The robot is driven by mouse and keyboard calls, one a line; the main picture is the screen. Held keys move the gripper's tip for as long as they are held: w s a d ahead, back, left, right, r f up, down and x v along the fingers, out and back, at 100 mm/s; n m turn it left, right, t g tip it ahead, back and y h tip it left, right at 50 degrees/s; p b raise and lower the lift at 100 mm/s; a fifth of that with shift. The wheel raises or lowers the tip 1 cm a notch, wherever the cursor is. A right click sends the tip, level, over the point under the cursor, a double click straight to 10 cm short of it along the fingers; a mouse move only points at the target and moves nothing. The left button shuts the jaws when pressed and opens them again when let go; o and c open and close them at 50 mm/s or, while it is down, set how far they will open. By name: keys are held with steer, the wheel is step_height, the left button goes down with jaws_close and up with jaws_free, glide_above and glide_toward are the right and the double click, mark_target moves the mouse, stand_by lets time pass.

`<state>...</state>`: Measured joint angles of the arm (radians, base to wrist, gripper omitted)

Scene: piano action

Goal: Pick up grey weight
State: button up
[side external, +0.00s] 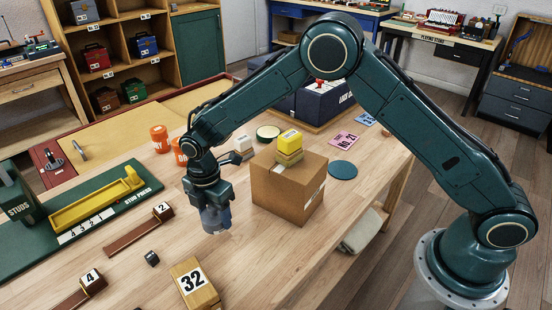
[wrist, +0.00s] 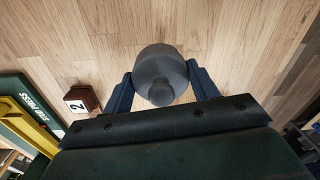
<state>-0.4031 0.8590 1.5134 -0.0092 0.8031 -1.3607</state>
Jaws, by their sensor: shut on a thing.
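The grey weight (wrist: 159,67) is a round, dark grey body with a small knob on top. In the wrist view it sits between the two fingers of my gripper (wrist: 161,88), which are shut on its sides. In the side external view my gripper (side external: 211,208) points down at the table, left of the cardboard box. The weight (side external: 215,217) shows there between and below the fingers, partly hidden by them. It is at or just above the tabletop; I cannot tell which.
The cardboard box (side external: 288,190) with yellow blocks (side external: 290,143) on top stands right of my gripper. A wooden block marked 32 (side external: 194,283) is in front. A hammer marked 2 (side external: 140,232) and the green stud press (side external: 85,215) lie left. Orange cups (side external: 159,139) stand behind.

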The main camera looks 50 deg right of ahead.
step_height(320, 180, up, 17)
stand_by(0.5)
steer(key=shift+r, duration=0.1)
stand_by(0.5)
